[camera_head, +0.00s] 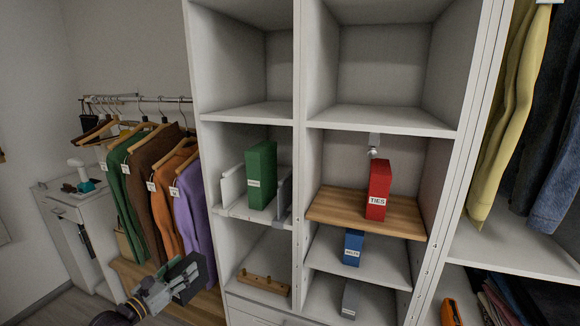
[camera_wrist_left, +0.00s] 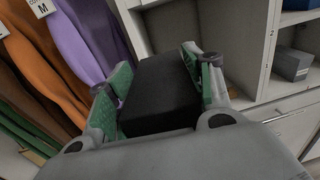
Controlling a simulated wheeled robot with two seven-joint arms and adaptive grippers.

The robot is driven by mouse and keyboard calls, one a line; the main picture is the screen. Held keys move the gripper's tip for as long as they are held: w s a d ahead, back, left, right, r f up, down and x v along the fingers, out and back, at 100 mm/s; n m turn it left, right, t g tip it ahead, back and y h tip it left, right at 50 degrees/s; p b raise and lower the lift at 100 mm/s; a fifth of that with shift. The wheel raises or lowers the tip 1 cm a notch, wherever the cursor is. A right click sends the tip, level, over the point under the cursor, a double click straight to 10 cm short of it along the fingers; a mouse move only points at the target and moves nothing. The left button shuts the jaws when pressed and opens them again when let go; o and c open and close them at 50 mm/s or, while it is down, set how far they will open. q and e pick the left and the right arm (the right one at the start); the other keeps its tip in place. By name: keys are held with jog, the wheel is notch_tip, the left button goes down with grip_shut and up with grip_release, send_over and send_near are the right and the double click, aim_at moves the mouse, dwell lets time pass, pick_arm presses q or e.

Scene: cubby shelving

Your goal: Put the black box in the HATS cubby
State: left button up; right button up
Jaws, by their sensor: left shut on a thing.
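The black box (camera_head: 185,268) is held between the fingers of my left gripper (camera_head: 172,287), low at the left, in front of the shelving. In the left wrist view the black box (camera_wrist_left: 160,95) sits between the two green-padded fingers of the left gripper (camera_wrist_left: 158,88). The cubby shelving (camera_head: 299,120) stands ahead and to the right, with the gripper apart from it in the head view. No HATS label is legible, so I cannot tell which cubby it is. My right gripper is out of view.
A green box (camera_head: 262,175), a red TIES box (camera_head: 379,190), a blue box (camera_head: 353,248) and a grey box (camera_head: 350,300) occupy cubbies. A wooden peg rack (camera_head: 263,284) lies in the lower left cubby. The top two cubbies look empty. Clothes (camera_head: 160,170) hang at left.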

pick_arm(q)
jog(key=s+d+f, duration=0.2)
jog(key=s+f, duration=0.8)
jog(key=s, duration=0.4)
jog(key=d+n+t+y, duration=0.1)
jog(key=d+n+y, duration=0.4)
jog(key=d+y, duration=0.2)
jog(key=shift+d+f+t+y, duration=0.25)
jog(key=shift+d+t+y, duration=0.05)
jog(key=shift+d, duration=0.8)
dwell(0.9)
jog(key=shift+d, duration=0.1)
dwell(1.0)
